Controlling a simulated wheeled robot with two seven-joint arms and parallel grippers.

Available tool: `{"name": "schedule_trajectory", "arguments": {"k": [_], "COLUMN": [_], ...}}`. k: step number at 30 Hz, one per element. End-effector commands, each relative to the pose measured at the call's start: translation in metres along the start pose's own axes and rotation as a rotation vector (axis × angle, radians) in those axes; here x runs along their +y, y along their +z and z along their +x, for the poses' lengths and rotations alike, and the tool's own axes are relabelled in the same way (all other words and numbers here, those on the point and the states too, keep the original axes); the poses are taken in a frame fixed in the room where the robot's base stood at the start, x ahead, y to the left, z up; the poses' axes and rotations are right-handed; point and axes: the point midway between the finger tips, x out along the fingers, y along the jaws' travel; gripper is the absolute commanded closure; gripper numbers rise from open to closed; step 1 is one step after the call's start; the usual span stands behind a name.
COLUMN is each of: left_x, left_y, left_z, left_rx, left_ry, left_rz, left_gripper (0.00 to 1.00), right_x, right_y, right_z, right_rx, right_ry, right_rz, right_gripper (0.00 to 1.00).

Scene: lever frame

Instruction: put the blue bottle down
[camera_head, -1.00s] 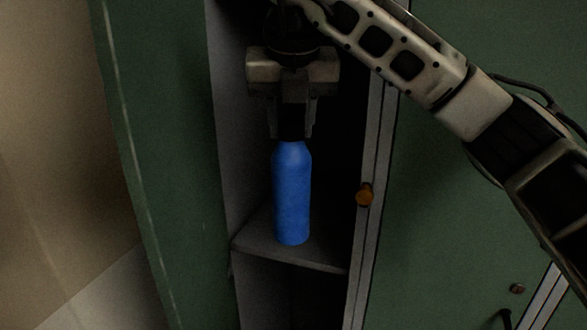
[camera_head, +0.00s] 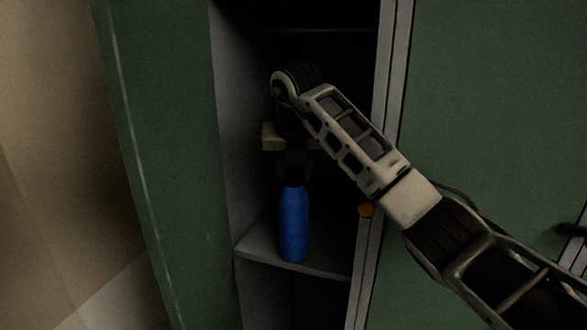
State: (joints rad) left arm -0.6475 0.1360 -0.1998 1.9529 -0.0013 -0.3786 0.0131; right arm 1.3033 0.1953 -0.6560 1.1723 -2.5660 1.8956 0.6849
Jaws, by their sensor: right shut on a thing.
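The blue bottle (camera_head: 293,226) is upright inside the open green locker, at the grey shelf (camera_head: 325,267). Its base appears to be at the shelf surface, but I cannot tell for sure whether it touches. My right gripper (camera_head: 294,178) points down from above and is shut on the top of the bottle. The bottle's top is hidden between the dark fingers. My left gripper is not in view.
A green door panel (camera_head: 170,170) stands at the left of the opening. A closed green door (camera_head: 480,110) is at the right. Dark space lies below the shelf.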

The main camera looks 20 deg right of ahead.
Motion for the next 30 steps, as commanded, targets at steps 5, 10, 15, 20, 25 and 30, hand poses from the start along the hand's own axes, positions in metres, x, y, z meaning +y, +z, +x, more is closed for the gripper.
{"name": "schedule_trajectory", "arguments": {"k": [5, 10, 15, 20, 25, 30], "left_x": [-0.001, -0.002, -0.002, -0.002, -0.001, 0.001], "left_y": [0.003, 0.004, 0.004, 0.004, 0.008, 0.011], "left_z": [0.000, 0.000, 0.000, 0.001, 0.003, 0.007], "left_rx": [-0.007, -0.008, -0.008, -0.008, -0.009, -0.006], "left_ry": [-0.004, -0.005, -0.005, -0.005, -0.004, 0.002], "left_rz": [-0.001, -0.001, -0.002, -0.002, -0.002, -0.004], "left_gripper": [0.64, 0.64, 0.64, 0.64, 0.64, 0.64], "right_x": [0.001, 0.001, 0.001, 0.001, 0.001, 0.000], "right_y": [-0.001, -0.002, -0.002, -0.002, -0.002, -0.002], "right_z": [0.004, 0.005, 0.005, 0.004, -0.011, -0.046], "right_rx": [-0.006, -0.002, -0.002, -0.003, -0.007, -0.010], "right_ry": [0.003, 0.001, 0.001, 0.001, 0.003, 0.002], "right_rz": [0.000, 0.000, 0.000, 0.000, 0.001, 0.000], "right_gripper": [1.00, 0.53, 0.42, 0.42, 0.42, 0.42]}}
